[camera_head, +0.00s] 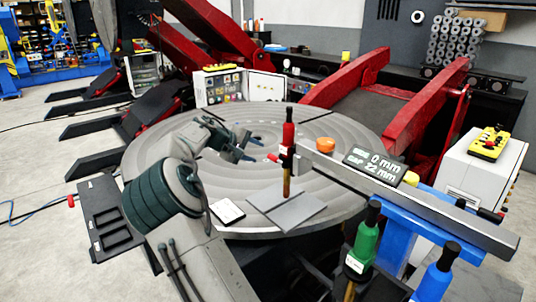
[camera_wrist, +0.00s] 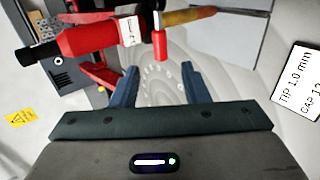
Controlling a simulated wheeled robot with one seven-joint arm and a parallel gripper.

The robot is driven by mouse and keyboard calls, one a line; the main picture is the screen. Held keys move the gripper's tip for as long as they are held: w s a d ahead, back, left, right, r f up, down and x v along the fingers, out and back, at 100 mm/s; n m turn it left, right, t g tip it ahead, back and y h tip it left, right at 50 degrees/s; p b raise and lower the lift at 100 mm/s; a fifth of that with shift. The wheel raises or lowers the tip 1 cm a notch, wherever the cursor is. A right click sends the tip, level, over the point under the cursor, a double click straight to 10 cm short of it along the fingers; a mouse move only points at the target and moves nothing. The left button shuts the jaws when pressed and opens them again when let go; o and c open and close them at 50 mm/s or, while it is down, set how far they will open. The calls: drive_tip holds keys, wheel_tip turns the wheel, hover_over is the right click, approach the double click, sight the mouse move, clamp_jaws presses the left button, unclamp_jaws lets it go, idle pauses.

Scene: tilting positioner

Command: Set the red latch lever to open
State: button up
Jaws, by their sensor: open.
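A short red grip (camera_head: 272,157), which looks like the latch lever, sticks out beside an upright red-handled tool (camera_head: 289,128) at the inner end of the grey bar. In the wrist view the red grip (camera_wrist: 160,46) lies just beyond my fingertips, roughly centred between them and apart from both. The red-handled tool (camera_wrist: 88,40) crosses the top of that view, with its brass shaft to the right. My gripper (camera_head: 250,147) is open and empty above the round table, left of the grip. Its two blue-grey fingers also show in the wrist view (camera_wrist: 161,72).
The round grey table (camera_head: 340,150) carries grey plates (camera_head: 290,210), a white card (camera_head: 227,211) and an orange cap (camera_head: 325,145). The grey bar (camera_head: 440,204) runs to the right past a sign (camera_head: 375,165). Green (camera_head: 364,238) and blue (camera_head: 437,275) tools stand at front right.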

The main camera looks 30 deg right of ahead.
sight(271, 157)
drive_tip(key=p+x, duration=0.1)
drive_tip(key=x, duration=0.6)
drive_tip(key=shift+d+f+p, duration=0.1)
drive_tip(key=shift+d+p, duration=0.15)
drive_tip(key=shift+p, duration=0.05)
